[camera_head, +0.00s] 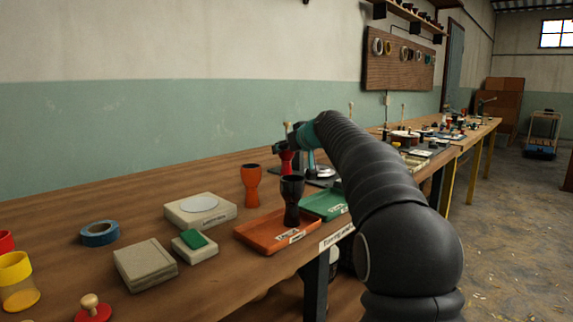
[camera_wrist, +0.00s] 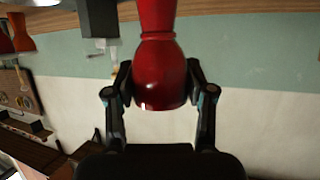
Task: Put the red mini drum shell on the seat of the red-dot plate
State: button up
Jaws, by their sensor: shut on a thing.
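The red mini drum shell (camera_wrist: 160,72) is glossy and goblet-shaped. In the wrist view it sits between the two fingers of my gripper (camera_wrist: 157,84), which is shut on it. In the head view the red shell (camera_head: 287,163) shows small, below the end of my arm and behind the orange goblet drum. My arm hides part of the bench there, and my gripper's fingers are hard to make out. Whether the shell's foot touches anything below is not clear. I cannot make out a plate with a red dot in either view.
An orange goblet (camera_head: 251,186) stands on the bench. A black goblet (camera_head: 292,200) stands on an orange tray (camera_head: 252,238), beside a green tray (camera_head: 325,204). A pale block with a white disc (camera_head: 180,219), blue tape (camera_head: 99,234) and a red knobbed disc (camera_head: 92,312) lie left.

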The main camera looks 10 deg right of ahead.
aim_at(289, 160)
jog(key=shift+a+f+b, duration=0.1)
jog(key=shift+f+b, duration=0.4)
jog(key=shift+f, duration=1.35)
jog(key=shift+f+b, duration=0.25)
jog(key=shift+b, duration=0.05)
jog(key=o, duration=1.2)
jog(key=shift+c, duration=0.2)
jog(key=shift+r+p, duration=0.15)
jog(key=shift+p, duration=0.4)
